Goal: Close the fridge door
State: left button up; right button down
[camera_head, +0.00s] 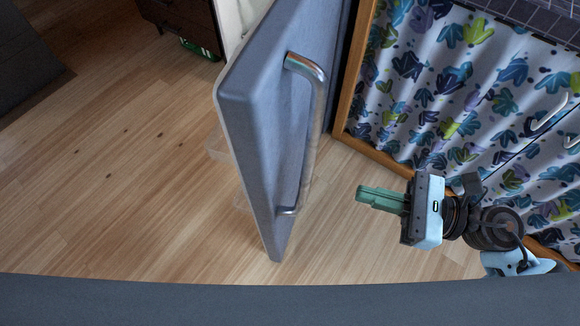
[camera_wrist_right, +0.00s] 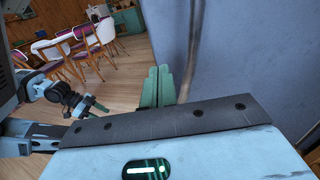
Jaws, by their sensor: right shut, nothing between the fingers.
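The fridge door (camera_head: 262,120) is blue-grey and stands open, swung out over the wooden floor. Its long metal handle (camera_head: 317,120) is on the face towards my right gripper. My right gripper (camera_head: 362,196) is shut and empty, to the right of the door's lower part and apart from it in the picture. In the right wrist view, its green fingers (camera_wrist_right: 158,86) show in front of the blue-grey door surface (camera_wrist_right: 250,60), with the handle (camera_wrist_right: 193,45) close beside them. My left gripper (camera_wrist_right: 98,105) shows small at the left of the wrist view; its opening is unclear.
A wood-framed cabinet with a patterned curtain (camera_head: 455,90) stands right of the door. Clear shelf edges (camera_head: 217,143) show behind the door. A dark wooden cabinet (camera_head: 185,22) is at the top left.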

jog(key=a, duration=0.1)
jog(key=p, duration=0.2)
send_near(272, 169)
jog(key=x, duration=0.5)
jog(key=shift+w+a+f, duration=0.1)
jog(key=shift+a, duration=0.1)
jog(key=shift+w+a, duration=0.2)
jog(key=shift+a, duration=0.45)
pick_arm(q)
jog(key=shift+s+d+r, duration=0.1)
jog(key=shift+s+r, duration=0.5)
jog(key=shift+r, duration=0.3)
jog(key=shift+w, duration=0.25)
pick_arm(e)
jog(key=shift+a, duration=0.15)
